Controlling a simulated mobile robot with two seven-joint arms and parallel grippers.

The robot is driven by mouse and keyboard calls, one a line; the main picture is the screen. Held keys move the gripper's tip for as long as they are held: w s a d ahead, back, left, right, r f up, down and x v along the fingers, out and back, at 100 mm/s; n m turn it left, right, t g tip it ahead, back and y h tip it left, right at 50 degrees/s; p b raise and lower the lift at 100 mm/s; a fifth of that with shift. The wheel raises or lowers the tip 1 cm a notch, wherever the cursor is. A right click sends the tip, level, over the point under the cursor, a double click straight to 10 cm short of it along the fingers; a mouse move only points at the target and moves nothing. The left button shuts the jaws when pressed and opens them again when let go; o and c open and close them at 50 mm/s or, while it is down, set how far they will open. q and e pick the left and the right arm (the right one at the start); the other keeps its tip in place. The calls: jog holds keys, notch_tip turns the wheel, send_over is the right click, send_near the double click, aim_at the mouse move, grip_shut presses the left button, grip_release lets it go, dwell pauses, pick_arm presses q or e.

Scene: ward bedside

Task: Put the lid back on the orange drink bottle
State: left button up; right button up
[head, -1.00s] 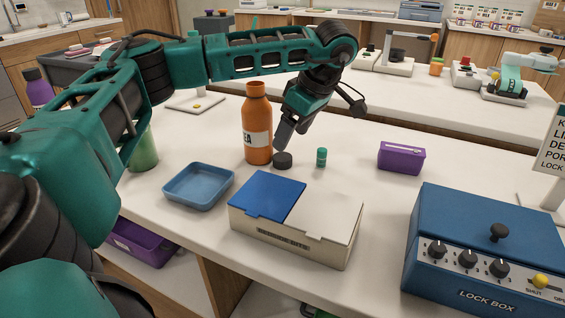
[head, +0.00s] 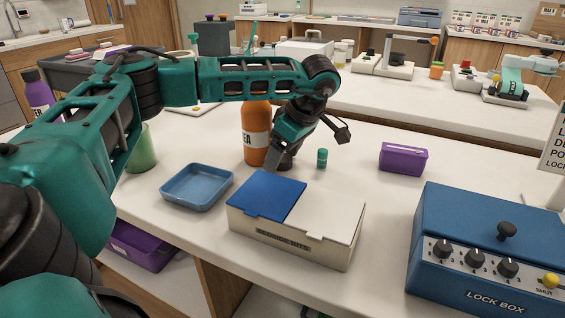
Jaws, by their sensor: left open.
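The orange drink bottle (head: 256,133) stands upright on the white table, its top hidden behind my left arm. A dark round lid (head: 286,162) sits on the table just right of the bottle, partly hidden by my left gripper. My left gripper (head: 276,160) is open and points down at the lid, close to the bottle's right side. From this view I cannot tell whether the fingers touch the lid. My right gripper is not in view.
A small green-capped vial (head: 322,158) stands right of the lid. A blue tray (head: 197,187) and a box with blue and white lids (head: 290,228) are in front. A purple box (head: 403,158) and the blue lock box (head: 487,250) are at the right. A green cup (head: 142,150) stands left.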

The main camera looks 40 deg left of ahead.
aim_at(284, 158)
pick_arm(q)
jog(key=c, duration=1.1)
notch_tip(284, 158, up, 20)
jog(key=p, duration=0.7)
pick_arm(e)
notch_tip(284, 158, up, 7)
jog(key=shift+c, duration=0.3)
